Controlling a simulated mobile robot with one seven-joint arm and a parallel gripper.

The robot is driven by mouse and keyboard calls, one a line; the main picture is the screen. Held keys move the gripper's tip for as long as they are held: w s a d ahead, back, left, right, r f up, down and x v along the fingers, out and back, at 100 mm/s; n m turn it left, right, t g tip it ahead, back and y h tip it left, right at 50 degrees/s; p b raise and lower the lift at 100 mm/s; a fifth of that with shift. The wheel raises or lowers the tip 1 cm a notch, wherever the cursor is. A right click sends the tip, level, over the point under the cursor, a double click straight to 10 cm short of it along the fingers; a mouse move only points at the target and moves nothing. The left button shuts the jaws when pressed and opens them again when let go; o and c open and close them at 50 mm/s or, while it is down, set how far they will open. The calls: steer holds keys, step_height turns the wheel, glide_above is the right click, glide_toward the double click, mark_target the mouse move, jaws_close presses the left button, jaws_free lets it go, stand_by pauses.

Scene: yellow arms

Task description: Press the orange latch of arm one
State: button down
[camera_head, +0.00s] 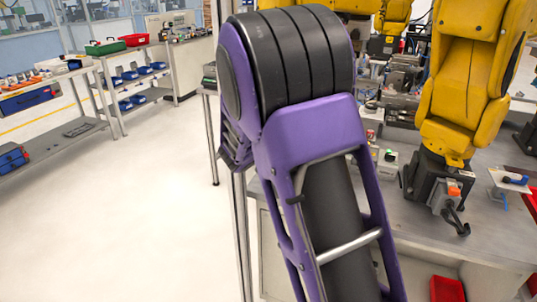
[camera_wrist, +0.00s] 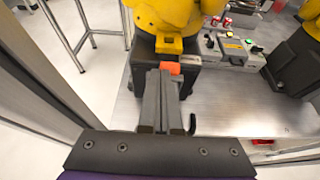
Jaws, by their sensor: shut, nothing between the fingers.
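In the wrist view, an orange latch (camera_wrist: 172,67) sits on the dark base (camera_wrist: 150,62) of a yellow arm (camera_wrist: 165,18). My gripper (camera_wrist: 161,74) is shut and empty, its grey fingers pointing at this base. The fingertips appear just in front of and below the latch; I cannot tell if they touch it. In the head view, another orange latch (camera_head: 454,191) shows on the dark base of the yellow arm (camera_head: 465,80) at the right. My purple arm blocks the middle of that view and hides my gripper. I see no label telling which arm is arm one.
A second yellow arm (camera_wrist: 307,55) stands further right. The metal table (camera_wrist: 255,110) is clear in front of them. A metal post (camera_wrist: 45,75) is close on the left.

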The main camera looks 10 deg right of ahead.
steer(key=shift+w+d+r, duration=0.35)
steer(key=shift+w+r, duration=0.05)
steer(key=shift+r, duration=0.2)
steer(key=shift+r+p, duration=0.6)
steer(key=shift+r, duration=0.1)
steer(key=shift+a+f, duration=0.1)
